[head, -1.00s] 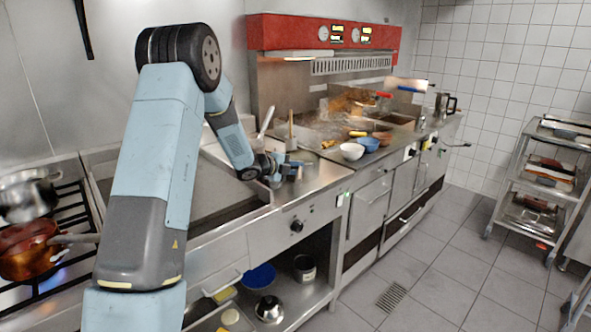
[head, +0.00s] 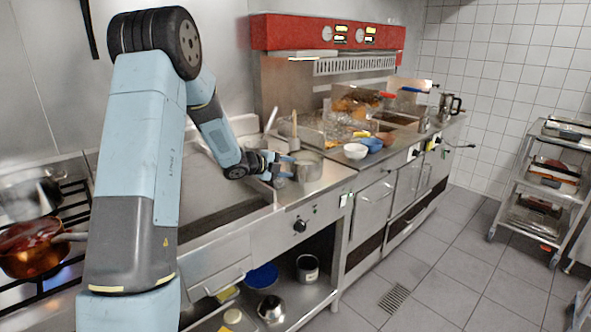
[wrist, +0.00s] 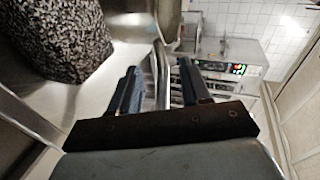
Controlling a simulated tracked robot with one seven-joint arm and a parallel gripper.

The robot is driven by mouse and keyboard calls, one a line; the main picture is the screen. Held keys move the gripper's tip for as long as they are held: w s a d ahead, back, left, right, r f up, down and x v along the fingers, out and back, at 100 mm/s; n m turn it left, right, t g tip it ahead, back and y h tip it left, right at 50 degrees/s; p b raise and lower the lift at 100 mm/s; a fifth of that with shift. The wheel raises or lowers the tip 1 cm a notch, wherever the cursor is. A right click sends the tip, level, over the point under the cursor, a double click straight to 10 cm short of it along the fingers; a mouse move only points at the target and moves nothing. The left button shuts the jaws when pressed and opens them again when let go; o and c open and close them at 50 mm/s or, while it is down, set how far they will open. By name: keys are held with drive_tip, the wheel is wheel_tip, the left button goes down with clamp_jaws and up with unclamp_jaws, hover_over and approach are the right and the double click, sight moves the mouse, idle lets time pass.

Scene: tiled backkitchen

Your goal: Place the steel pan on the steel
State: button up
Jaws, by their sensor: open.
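A steel pot (head: 28,195) and a copper pan (head: 35,245) sit on the burner stove at left. The griddle (head: 215,195) lies left of the gripper. White (head: 356,151) and blue (head: 371,144) bowls stand right of the pan. A wheeled rack (head: 540,185) stands at far right.

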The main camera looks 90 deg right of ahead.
drive_tip(key=v, duration=0.6)
drive_tip(key=shift+w+a, duration=0.15)
drive_tip(key=shift+w+r, duration=0.1)
drive_tip(key=shift+r, duration=0.05)
drive_tip(key=w+a+r+m+t, duration=0.2)
drive_tip(key=w+a+r+m, duration=0.15)
drive_tip(key=w+a, duration=0.35)
drive_tip(key=w+a+r+m+t, duration=0.25)
drive_tip(key=w+a+m, duration=0.25)
drive_tip(key=w, duration=0.5)
drive_tip(key=w+a+r+m+t, duration=0.1)
drive_tip(key=w+a+r+m, duration=0.3)
drive_tip(key=w+a, duration=0.35)
drive_tip(key=w+a+r+m+t+y, duration=0.1)
drive_tip(key=w+a+r+m+t, duration=0.15)
drive_tip(key=w+a, duration=0.45)
drive_tip(key=w+a+r+m+t+y, duration=0.15)
drive_tip(key=a+m, duration=0.25)
drive_tip(key=a, duration=0.7)
drive_tip(key=s+a+r+m+t+y, duration=0.1)
drive_tip(key=a+m+t+y, duration=0.5)
drive_tip(key=a, duration=2.3)
drive_tip(key=shift+a+r+m+t, duration=0.25)
drive_tip(key=shift+a+m+t, duration=0.25)
drive_tip(key=shift+m, duration=0.6)
